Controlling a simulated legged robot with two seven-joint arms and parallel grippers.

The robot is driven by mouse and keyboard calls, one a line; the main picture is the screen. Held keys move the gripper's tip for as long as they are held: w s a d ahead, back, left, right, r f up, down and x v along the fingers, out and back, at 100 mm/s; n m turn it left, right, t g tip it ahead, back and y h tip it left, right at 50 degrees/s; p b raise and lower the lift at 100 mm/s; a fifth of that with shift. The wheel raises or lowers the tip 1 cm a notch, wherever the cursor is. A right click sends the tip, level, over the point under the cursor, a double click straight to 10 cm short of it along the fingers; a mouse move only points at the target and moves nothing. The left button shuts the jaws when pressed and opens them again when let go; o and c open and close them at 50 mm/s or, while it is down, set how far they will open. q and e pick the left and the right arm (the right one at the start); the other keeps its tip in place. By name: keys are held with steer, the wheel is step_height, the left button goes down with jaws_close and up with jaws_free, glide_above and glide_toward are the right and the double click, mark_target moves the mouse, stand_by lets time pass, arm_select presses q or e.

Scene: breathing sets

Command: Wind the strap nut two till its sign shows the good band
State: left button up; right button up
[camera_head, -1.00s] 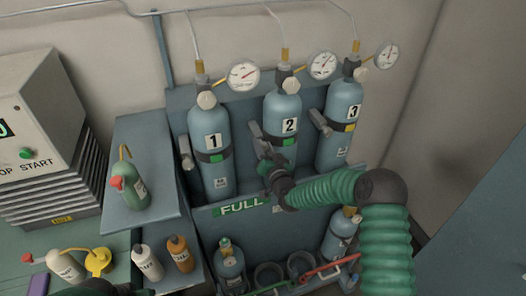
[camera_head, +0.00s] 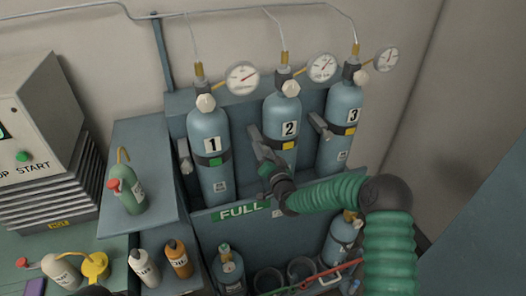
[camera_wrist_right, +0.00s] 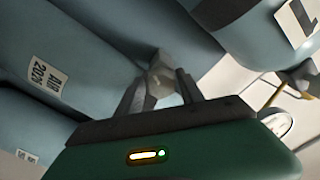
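Cylinder two (camera_head: 283,118) is a blue bottle standing in the middle of the rack. The sign on its strap (camera_head: 288,146) shows yellow under the number plate. My right gripper (camera_head: 266,158) is at the left side of that strap and hides most of the clamp in the head view. In the right wrist view its two fingers (camera_wrist_right: 160,88) stand on either side of the grey strap nut two (camera_wrist_right: 160,72) and appear closed on it.
Cylinder one (camera_head: 208,135) has a green strap sign, cylinder three (camera_head: 343,108) a yellow one. Gauges sit above. A FULL panel (camera_head: 240,211) fronts the rack. Bottles (camera_head: 177,258) stand left; smaller cylinders (camera_head: 229,270) stand below. A blue panel (camera_head: 480,240) closes the right.

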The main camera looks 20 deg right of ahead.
steer(key=shift+s, duration=0.1)
steer(key=s+b, duration=0.1)
steer(key=s, duration=1.5)
steer(key=shift+s+d, duration=0.3)
steer(key=shift+d, duration=0.05)
steer(key=shift+f, duration=0.1)
steer(key=s+a+f+n+g, duration=0.3)
steer(key=s+f+n+g, duration=0.3)
steer(key=s+f+g, duration=0.15)
steer(key=s+n+g, duration=0.1)
steer(key=s+g, duration=0.7)
steer(key=s, duration=0.8)
steer(key=shift+a+r+h, duration=0.15)
steer(key=shift+a+h, duration=0.05)
steer(key=shift+h, duration=0.1)
steer(key=shift+s+a, duration=0.1)
steer(key=shift+a, duration=0.05)
